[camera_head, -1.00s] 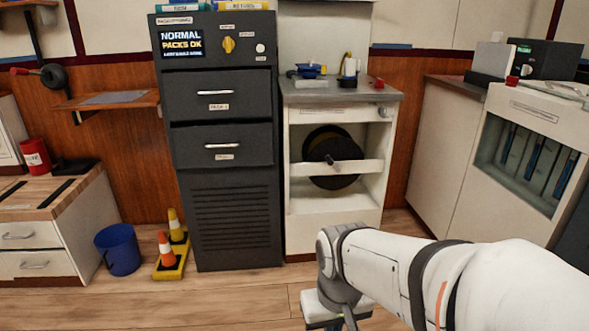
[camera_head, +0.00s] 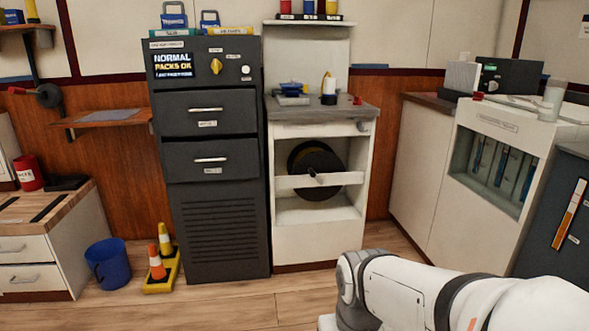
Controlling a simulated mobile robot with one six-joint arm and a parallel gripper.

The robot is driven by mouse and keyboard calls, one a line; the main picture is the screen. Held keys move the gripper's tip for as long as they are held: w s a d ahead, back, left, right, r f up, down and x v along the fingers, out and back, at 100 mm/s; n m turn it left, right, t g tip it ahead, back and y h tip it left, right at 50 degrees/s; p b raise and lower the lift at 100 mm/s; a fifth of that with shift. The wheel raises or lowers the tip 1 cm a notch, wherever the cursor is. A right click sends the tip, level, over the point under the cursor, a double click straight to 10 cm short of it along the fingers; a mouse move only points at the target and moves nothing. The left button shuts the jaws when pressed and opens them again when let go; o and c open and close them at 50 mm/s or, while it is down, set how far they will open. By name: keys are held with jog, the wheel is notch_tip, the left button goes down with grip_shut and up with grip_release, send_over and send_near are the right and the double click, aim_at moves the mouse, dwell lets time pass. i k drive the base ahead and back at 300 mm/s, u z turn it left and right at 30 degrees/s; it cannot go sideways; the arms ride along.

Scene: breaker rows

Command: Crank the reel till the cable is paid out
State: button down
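The cable reel (camera_head: 326,158) is a dark round drum inside an open white cabinet (camera_head: 290,235) at the middle of the view. A white crossbar (camera_head: 340,180) runs across its front. A small dark knob or crank handle (camera_head: 313,172) sticks out near the crossbar. No paid-out cable can be made out. My white arm reaches in from the lower right, below and in front of the cabinet, apart from it. My gripper is not in view; the arm's end runs off the bottom edge.
A tall dark cabinet (camera_head: 218,235) with a lit "NORMAL PACKS OK" display (camera_head: 174,64) stands left of the reel cabinet. Orange and yellow cones (camera_head: 158,268) and a blue bucket (camera_head: 108,262) stand on the floor at left. A white counter unit (camera_head: 425,170) is at right. Wooden floor before the reel cabinet is clear.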

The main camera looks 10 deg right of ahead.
aim_at(312, 157)
jog(key=z, duration=0.55)
jog(key=i, duration=1.8)
jog(key=u, duration=0.5)
jog(key=k, duration=0.95)
jog(key=u, duration=0.15)
jog(key=i, duration=0.95)
jog(key=z, duration=0.05)
